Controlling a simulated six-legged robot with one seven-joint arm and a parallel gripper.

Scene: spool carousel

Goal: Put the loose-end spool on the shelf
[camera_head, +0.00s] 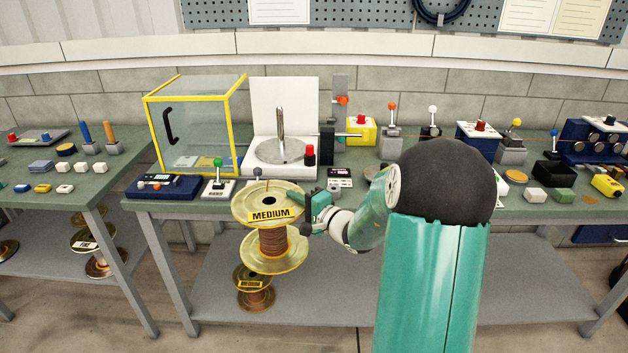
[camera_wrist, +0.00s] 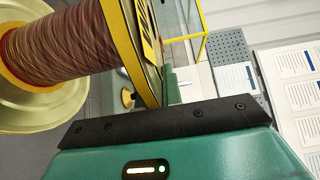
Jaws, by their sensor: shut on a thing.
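A large spool (camera_head: 272,243) with gold flanges, brown windings and a yellow "MEDIUM" label is held in front of the bench edge. My gripper (camera_head: 304,214) is shut on the right rim of its upper flange. The spool looks about upright. In the wrist view the spool (camera_wrist: 62,42) fills the upper left, its labelled flange against the black finger bar (camera_wrist: 165,120). I cannot make out a loose wire end. The lower shelf (camera_head: 400,290) runs under the bench. A smaller "MEDIUM" spool (camera_head: 256,290) shows below the held one, at the shelf's left part.
The bench top holds a yellow-framed clear box (camera_head: 198,125), a white spindle machine (camera_head: 282,150), a green-knobbed lever (camera_head: 218,178) and several other devices. A left table (camera_head: 75,180) has spools (camera_head: 88,245) beneath. The shelf's middle looks clear, partly hidden by my arm.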

